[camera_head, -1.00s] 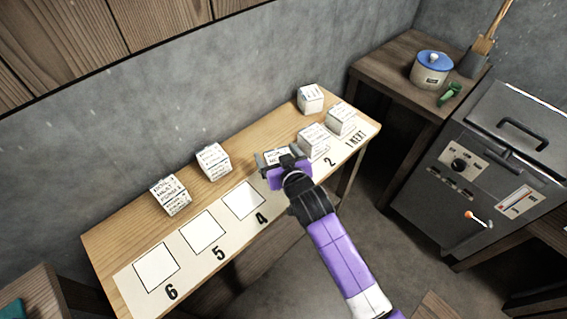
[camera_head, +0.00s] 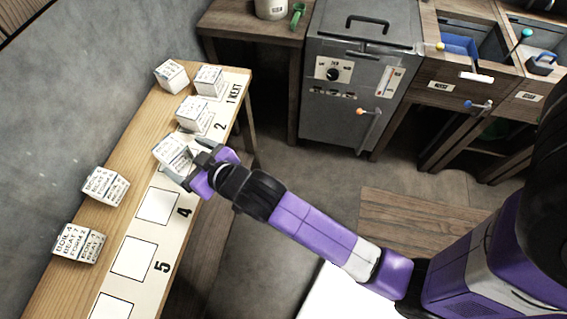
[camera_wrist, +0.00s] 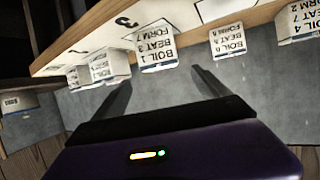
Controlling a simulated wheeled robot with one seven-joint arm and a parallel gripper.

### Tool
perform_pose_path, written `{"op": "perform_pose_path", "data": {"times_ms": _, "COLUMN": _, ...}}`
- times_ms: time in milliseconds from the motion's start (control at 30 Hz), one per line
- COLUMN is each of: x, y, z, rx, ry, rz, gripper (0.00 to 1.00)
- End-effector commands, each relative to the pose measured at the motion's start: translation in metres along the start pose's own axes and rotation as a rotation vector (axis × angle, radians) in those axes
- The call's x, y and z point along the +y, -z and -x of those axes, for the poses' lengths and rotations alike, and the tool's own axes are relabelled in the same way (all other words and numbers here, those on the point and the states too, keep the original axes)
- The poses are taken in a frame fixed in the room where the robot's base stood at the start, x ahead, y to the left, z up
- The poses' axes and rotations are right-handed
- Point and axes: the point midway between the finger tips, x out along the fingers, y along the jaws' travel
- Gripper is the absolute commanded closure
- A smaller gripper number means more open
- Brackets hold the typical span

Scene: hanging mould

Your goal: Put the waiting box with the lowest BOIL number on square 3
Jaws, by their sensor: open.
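A box reading BOIL 6 (camera_wrist: 228,40) stands at the back of the bench, also in the head view (camera_head: 105,187). A BOIL 4 box (camera_head: 78,243) stands beyond it.
Boxes stand on square 1 (camera_head: 208,82) and square 2 (camera_head: 193,116); another stands at the back far end (camera_head: 172,76). Square 4 (camera_head: 158,206) and square 5 (camera_head: 133,258) are bare. A grey machine (camera_head: 350,85) stands past the bench.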

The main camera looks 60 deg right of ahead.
Motion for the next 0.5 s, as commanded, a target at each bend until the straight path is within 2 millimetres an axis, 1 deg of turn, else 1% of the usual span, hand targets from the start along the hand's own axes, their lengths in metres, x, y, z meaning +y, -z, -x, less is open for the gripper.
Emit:
{"op": "perform_pose_path", "data": {"times_ms": 67, "x": 0.0, "y": -0.004, "z": 0.004, "rx": 0.0, "ry": 0.002, "rz": -0.001, "gripper": 0.15}}
{"op": "perform_pose_path", "data": {"times_ms": 133, "x": -0.001, "y": -0.013, "z": 0.013, "rx": -0.001, "ry": 0.008, "rz": -0.002, "gripper": 0.15}}
{"op": "perform_pose_path", "data": {"times_ms": 167, "x": -0.002, "y": -0.018, "z": 0.019, "rx": 0.0, "ry": 0.012, "rz": -0.003, "gripper": 0.15}}
{"op": "perform_pose_path", "data": {"times_ms": 233, "x": -0.003, "y": -0.032, "z": 0.038, "rx": 0.003, "ry": 0.022, "rz": -0.007, "gripper": 0.15}}
{"op": "perform_pose_path", "data": {"times_ms": 267, "x": -0.003, "y": -0.039, "z": 0.048, "rx": 0.005, "ry": 0.026, "rz": -0.009, "gripper": 0.15}}
{"op": "perform_pose_path", "data": {"times_ms": 300, "x": -0.003, "y": -0.048, "z": 0.063, "rx": 0.008, "ry": 0.033, "rz": -0.01, "gripper": 0.15}}
{"op": "perform_pose_path", "data": {"times_ms": 367, "x": -0.003, "y": -0.06, "z": 0.087, "rx": 0.015, "ry": 0.043, "rz": -0.012, "gripper": 0.15}}
{"op": "perform_pose_path", "data": {"times_ms": 400, "x": -0.003, "y": -0.066, "z": 0.103, "rx": 0.021, "ry": 0.047, "rz": -0.013, "gripper": 0.15}}
{"op": "perform_pose_path", "data": {"times_ms": 467, "x": -0.001, "y": -0.074, "z": 0.127, "rx": 0.03, "ry": 0.053, "rz": -0.014, "gripper": 0.15}}
{"op": "perform_pose_path", "data": {"times_ms": 500, "x": 0.0, "y": -0.078, "z": 0.143, "rx": 0.036, "ry": 0.057, "rz": -0.014, "gripper": 0.15}}
